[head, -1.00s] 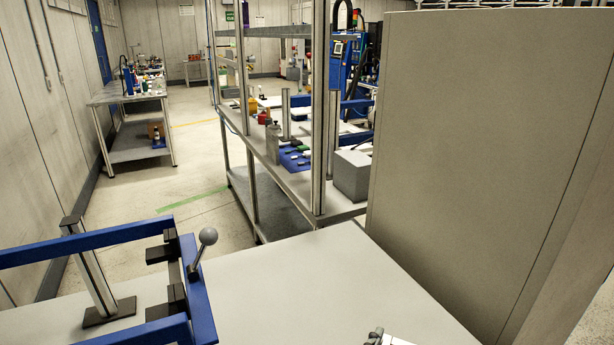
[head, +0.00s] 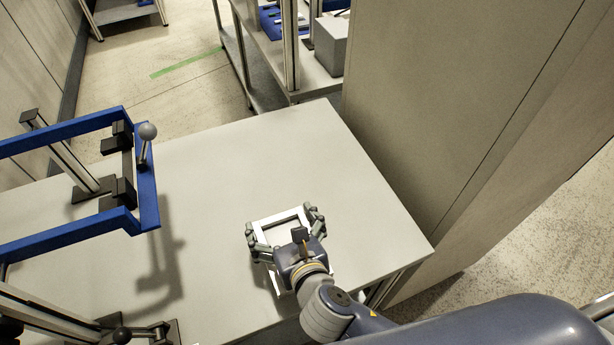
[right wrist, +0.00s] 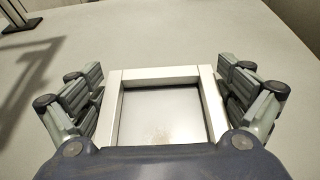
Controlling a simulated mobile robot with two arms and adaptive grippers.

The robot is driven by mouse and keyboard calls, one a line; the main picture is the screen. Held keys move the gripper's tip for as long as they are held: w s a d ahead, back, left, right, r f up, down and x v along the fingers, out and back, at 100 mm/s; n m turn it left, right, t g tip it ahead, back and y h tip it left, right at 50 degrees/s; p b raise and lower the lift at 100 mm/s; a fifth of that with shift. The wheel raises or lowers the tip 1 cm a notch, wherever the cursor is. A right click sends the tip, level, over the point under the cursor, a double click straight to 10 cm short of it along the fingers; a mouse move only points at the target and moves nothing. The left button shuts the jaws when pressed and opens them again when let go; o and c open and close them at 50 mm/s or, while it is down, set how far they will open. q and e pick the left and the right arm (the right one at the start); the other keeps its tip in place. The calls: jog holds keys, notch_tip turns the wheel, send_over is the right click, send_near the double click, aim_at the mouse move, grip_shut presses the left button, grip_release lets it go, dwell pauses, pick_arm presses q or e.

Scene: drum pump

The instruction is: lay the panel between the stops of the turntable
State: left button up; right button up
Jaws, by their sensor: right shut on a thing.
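The panel (head: 277,215) is a small square with a raised white rim and a smooth grey middle. My right gripper (head: 281,222) is shut on it, a finger at each side edge. In the right wrist view the panel (right wrist: 160,73) sits squarely between the fingers, its near edge hidden by my gripper body. It is low over the grey table; I cannot tell whether it touches. The blue frame (head: 148,190) at the left, with black blocks and a grey ball-ended handle, seems to be part of the turntable. Its stops are not clearly seen. My left gripper is not in view.
The grey table top (head: 235,165) is bare between the blue frame and the panel. A metal post (head: 65,155) stands behind the frame. A tall grey cabinet (head: 430,110) closes off the right side. A shelf rack (head: 290,55) stands beyond the table.

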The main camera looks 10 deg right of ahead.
jog(key=w, duration=0.2)
jog(key=w+d, duration=0.1)
jog(key=w, duration=0.1)
jog(key=w+d+p, duration=0.1)
jog(key=w, duration=0.1)
jog(key=shift+w+d+f, duration=0.1)
jog(key=shift+w, duration=0.15)
jog(key=p, duration=0.1)
send_over(295, 187)
jog(key=shift+s+a+f, duration=0.2)
jog(key=shift+s+f, duration=0.2)
jog(key=shift+s, duration=0.05)
jog(key=shift+w+d+f, duration=0.15)
jog(key=shift+w+f, duration=0.1)
jog(key=shift+w, duration=0.25)
notch_tip(295, 187, down, 3)
jog(key=shift+s+f, duration=0.1)
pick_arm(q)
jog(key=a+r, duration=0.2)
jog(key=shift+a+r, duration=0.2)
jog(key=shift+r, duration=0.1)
pick_arm(e)
jog(key=shift+f, duration=0.1)
jog(key=shift+f, duration=0.15)
jog(key=o, duration=1)
jog(key=shift+o, duration=0.2)
